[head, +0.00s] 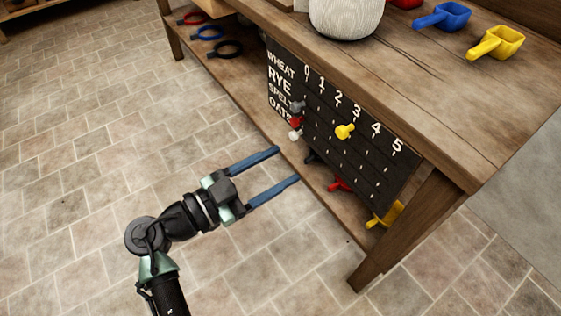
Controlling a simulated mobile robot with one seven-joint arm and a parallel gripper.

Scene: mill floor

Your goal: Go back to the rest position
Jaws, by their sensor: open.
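My gripper (288,166) is open, with its two blue fingers spread and nothing between them. It is stretched to the right over the tiled floor, close to the front of the wooden bench (425,100). The fingertips point toward the bench's lower shelf and the black tally board (345,125), which hangs below the bench top. In the picture the fingertips lie left of and below the board; I cannot tell the exact gap.
Blue (443,16) and yellow (495,42) scoops and a white sack (345,18) are on the bench top. Coloured rings lie on the lower shelf. The tiled floor (80,160) at left is clear.

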